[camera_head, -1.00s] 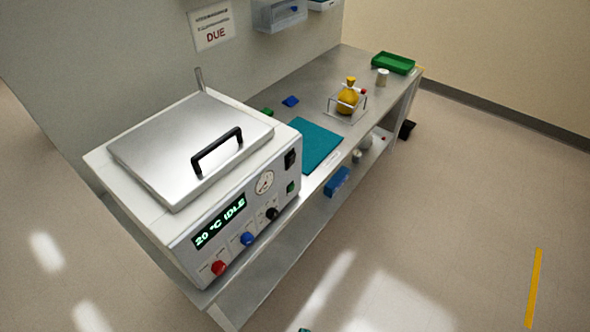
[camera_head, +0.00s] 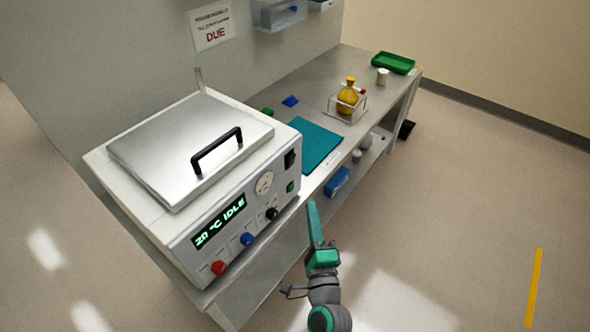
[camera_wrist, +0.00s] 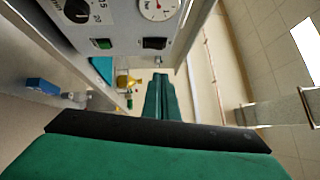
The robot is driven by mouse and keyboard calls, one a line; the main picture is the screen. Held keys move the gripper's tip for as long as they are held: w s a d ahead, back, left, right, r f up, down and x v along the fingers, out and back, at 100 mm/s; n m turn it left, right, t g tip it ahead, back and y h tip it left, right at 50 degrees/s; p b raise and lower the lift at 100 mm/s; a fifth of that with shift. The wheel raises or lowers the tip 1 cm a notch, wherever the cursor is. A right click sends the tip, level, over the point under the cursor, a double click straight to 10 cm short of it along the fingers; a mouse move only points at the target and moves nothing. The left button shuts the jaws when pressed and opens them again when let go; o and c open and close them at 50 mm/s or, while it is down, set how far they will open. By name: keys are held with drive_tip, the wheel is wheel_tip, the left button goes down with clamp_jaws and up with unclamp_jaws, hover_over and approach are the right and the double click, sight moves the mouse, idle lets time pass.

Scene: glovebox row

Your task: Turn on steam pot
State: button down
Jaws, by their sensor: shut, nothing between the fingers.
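The steam pot (camera_head: 150,225) is a white box with a flat metal lid and black handle (camera_head: 217,150), standing on the bench's near end. Its front display (camera_head: 219,221) reads "20 °C IDLE". The panel carries a red knob (camera_head: 219,267), a blue knob (camera_head: 247,239), a black knob (camera_head: 271,213), a dial gauge (camera_head: 264,182), a small green switch (camera_head: 290,187) and a black rocker switch (camera_head: 290,159). The green switch (camera_wrist: 102,43) and black rocker (camera_wrist: 154,43) also show in the wrist view. My gripper (camera_head: 312,208) is shut and empty, right of the panel and apart from it.
The bench (camera_head: 345,66) holds a teal mat (camera_head: 316,145), a yellow flask (camera_head: 348,96) in a wire stand, a white jar (camera_head: 383,76) and a green tray (camera_head: 393,63). A lower shelf holds a blue item (camera_head: 337,181). The floor to the right is open.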

drive_tip(key=shift+w+r, duration=0.15)
approach(293, 156)
drive_tip(key=w+d, duration=0.2)
drive_tip(key=d, duration=0.1)
drive_tip(key=shift+w+a+r, duration=0.2)
drive_tip(key=shift+w+a, duration=1.4)
drive_tip(key=shift+a, duration=0.15)
